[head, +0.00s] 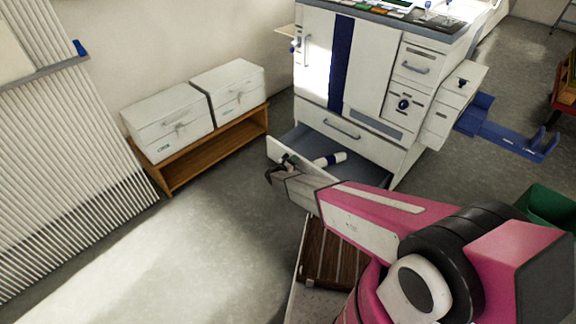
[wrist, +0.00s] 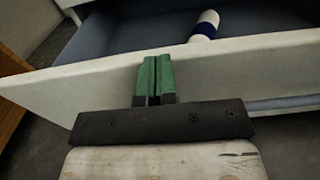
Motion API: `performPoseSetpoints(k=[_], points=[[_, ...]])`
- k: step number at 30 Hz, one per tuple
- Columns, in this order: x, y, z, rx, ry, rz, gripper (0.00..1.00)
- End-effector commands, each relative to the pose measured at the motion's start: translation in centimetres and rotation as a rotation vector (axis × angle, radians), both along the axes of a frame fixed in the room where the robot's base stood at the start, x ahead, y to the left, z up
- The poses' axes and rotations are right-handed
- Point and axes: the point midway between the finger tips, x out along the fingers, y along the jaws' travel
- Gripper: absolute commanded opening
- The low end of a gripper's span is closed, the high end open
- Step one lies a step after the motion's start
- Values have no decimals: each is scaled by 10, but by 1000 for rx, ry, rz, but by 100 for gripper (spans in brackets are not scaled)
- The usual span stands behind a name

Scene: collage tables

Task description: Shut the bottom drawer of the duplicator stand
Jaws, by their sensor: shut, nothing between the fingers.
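The white duplicator stand (head: 368,75) stands at the upper middle of the head view. Its bottom drawer (head: 275,152) is pulled out, with a grey-blue inside and a white and blue cylinder (head: 330,159) lying in it. In the wrist view the drawer's white front panel (wrist: 240,58) crosses the picture, and the cylinder (wrist: 205,25) lies behind it. My gripper (head: 286,160) is at the outer side of the drawer front. In the wrist view its green fingertips (wrist: 154,72) are together, empty, and against or very near the panel; I cannot tell if they touch it.
Two white boxes (head: 170,118) sit on a low wooden shelf (head: 212,143) left of the stand. A blue bracket-like part (head: 510,138) sticks out on the stand's right. A brown slatted item (head: 328,258) lies below my arm. The floor (head: 205,235) at left is clear.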

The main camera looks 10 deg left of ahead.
Motion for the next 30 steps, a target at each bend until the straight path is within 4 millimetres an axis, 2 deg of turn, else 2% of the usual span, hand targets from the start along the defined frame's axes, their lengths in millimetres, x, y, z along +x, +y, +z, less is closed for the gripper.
performPoseSetpoints(k=[1, 6, 18, 24, 30], points=[[16, -8, -1, 1, -1, -2, 0], [57, -32, -1, 0, -1, -3, 0], [143, -82, -1, 1, -1, -1, 0], [168, -98, -1, 0, 0, -1, 0], [180, -105, 0, 0, 0, 1, 0]])
